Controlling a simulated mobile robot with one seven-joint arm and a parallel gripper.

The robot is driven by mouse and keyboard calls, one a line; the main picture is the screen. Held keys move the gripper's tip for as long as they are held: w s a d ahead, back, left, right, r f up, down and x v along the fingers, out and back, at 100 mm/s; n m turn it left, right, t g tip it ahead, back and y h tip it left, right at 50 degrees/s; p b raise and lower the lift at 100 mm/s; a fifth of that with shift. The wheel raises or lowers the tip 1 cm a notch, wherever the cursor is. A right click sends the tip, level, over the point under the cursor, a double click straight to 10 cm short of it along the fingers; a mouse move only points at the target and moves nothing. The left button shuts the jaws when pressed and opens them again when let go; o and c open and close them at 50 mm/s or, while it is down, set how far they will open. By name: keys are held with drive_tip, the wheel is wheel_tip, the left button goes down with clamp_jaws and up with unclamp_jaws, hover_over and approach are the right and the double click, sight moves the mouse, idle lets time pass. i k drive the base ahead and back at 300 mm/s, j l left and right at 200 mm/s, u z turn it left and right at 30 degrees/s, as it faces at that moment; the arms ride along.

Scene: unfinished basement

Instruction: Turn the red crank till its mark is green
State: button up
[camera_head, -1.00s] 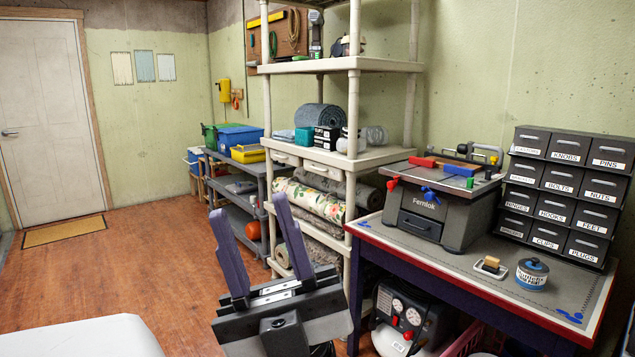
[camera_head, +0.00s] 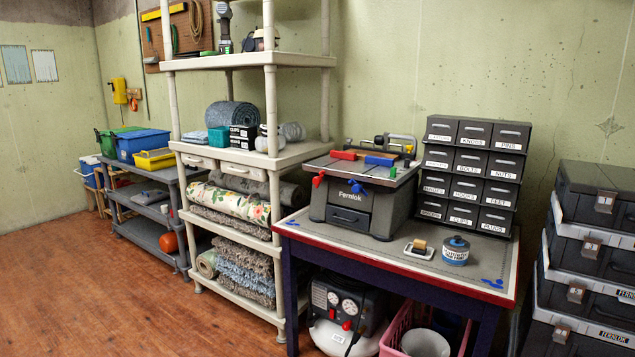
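A dark grey Fernlok machine (camera_head: 345,205) stands at the back left of the workbench. A small red crank (camera_head: 318,179) sticks out at the left of its front, under the top. A blue crank (camera_head: 357,187) sits to the right of it on the front. The red crank's mark is too small to make out. A small green spot (camera_head: 393,172) shows near the right end of the machine's top edge. My gripper is out of the picture.
The workbench (camera_head: 400,265) also holds a sanding block (camera_head: 419,248), a round tin (camera_head: 456,250) and a labelled drawer cabinet (camera_head: 470,175). Stacked tool cases (camera_head: 590,235) stand at the right, a shelf rack (camera_head: 295,155) at the left. Open floor (camera_head: 90,290) lies front left.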

sight(316, 181)
drive_tip(key=i+j+z, duration=0.25)
drive_tip(key=i, duration=0.25)
drive_tip(key=i+j+z, duration=0.3)
drive_tip(key=j, duration=0.25)
drive_tip(key=i+j+z, duration=0.25)
drive_tip(key=i+j, duration=0.25)
drive_tip(key=i+j+z, duration=0.25)
drive_tip(key=j, duration=0.45)
drive_tip(key=i, duration=0.1)
